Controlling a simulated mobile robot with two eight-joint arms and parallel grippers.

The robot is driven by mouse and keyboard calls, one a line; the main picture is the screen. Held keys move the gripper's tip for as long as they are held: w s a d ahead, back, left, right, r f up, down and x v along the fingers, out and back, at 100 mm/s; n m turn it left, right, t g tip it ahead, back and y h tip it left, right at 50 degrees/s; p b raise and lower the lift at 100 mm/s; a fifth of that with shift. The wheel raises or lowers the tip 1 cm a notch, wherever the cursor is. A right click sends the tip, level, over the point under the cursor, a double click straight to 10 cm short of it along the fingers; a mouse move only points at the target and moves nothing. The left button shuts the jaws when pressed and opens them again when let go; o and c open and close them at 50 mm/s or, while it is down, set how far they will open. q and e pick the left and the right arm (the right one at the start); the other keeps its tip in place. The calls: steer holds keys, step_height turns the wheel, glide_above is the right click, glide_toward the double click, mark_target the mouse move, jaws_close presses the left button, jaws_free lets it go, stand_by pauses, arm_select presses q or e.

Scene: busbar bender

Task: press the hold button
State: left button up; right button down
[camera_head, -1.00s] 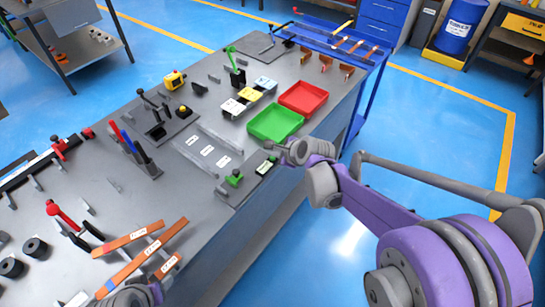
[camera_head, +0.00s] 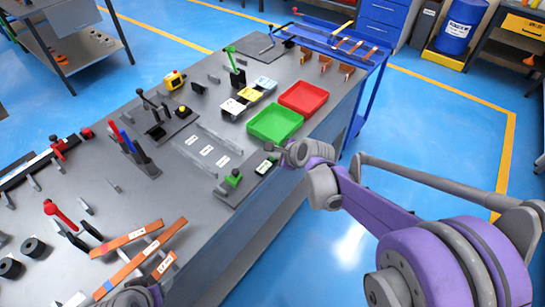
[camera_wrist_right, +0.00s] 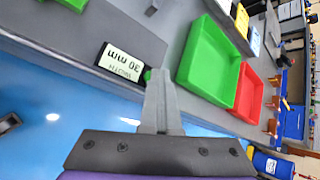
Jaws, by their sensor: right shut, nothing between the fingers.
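A gauge with a display reading "WIDTH 30 mm" (camera_wrist_right: 121,62) sits on a grey plate at the bench's near edge. Its display (camera_head: 266,166) also shows in the head view. A small green spot (camera_wrist_right: 147,75) at the display's end, perhaps the hold button, is partly hidden by my fingers. My right gripper (camera_head: 269,147) is shut and empty, just beyond the display. In the right wrist view its fingertips (camera_wrist_right: 158,72) are beside the green spot; I cannot tell whether they touch it. Part of my left arm (camera_head: 137,295) shows at the bottom; its fingers are not clear.
A green tray (camera_head: 275,124) and a red tray (camera_head: 303,98) stand behind my right gripper. A green clamp (camera_head: 233,179) is on the plate left of the display. Copper bars (camera_head: 130,270) lie at the front left. Blue floor is open beyond the bench edge.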

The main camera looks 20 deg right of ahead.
mark_target(275, 161)
arm_select(q)
steer(key=shift+s+f, duration=0.15)
steer(key=shift+s, duration=0.05)
arm_select(e)
steer(key=shift+r, duration=0.2)
steer(key=shift+w+r+p, duration=0.15)
steer(key=shift+r+p, duration=0.4)
steer(key=shift+r, duration=0.1)
arm_select(q)
steer(key=shift+w+r, duration=0.35)
steer(key=shift+r, duration=0.3)
steer(key=r+p, duration=0.1)
steer(key=r, duration=0.1)
steer(key=w+r+p, duration=0.1)
steer(key=shift+w+r+p, duration=0.2)
steer(key=shift+r+p, duration=0.15)
steer(key=shift+r, duration=0.05)
arm_select(e)
step_height(275, 161, up, 5)
arm_select(q)
steer(key=shift+s, duration=0.1)
